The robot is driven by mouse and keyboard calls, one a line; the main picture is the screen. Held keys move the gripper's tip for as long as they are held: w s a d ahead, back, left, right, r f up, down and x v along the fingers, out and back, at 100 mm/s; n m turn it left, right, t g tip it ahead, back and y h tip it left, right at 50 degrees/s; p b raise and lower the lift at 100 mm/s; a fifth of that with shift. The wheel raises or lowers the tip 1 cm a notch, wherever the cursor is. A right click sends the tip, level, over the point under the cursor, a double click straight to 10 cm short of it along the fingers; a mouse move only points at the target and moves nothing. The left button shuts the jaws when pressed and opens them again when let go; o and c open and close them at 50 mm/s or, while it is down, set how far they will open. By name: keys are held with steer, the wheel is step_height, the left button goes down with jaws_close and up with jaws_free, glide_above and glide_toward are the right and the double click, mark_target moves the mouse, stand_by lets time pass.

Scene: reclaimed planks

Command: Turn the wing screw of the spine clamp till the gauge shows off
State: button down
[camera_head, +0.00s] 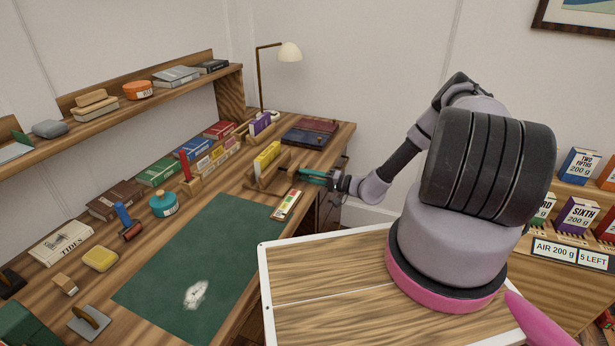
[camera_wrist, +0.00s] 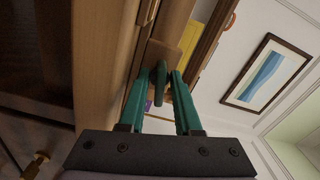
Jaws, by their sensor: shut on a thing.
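The spine clamp (camera_head: 257,184) is a wooden press at the far right part of the desk, with a yellow book (camera_head: 267,157) upright in it. My gripper (camera_head: 312,177) reaches it from the right, level with the clamp's end. In the wrist view its two teal fingers (camera_wrist: 158,80) are shut on the dark green wing screw (camera_wrist: 161,88), one finger on each side. The screw stands out from a wooden block (camera_wrist: 165,53). The gauge (camera_head: 287,205) is a small plate with coloured bands on the desk in front of the clamp. Its reading is too small to tell.
A green mat (camera_head: 188,268) with a pale patch covers the front of the desk. Books, a teal pot (camera_head: 163,204) and tools line the back. A lamp (camera_head: 286,52) stands behind the clamp. A shelf with boxes (camera_head: 578,215) is at the right.

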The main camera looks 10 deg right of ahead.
steer(key=shift+n, duration=0.6)
steer(key=shift+n, duration=0.3)
steer(key=c, duration=0.9)
jaws_free()
steer(key=shift+d, duration=0.15)
steer(key=v, duration=1)
steer(key=shift+s+d, duration=0.25)
steer(key=shift+s, duration=0.05)
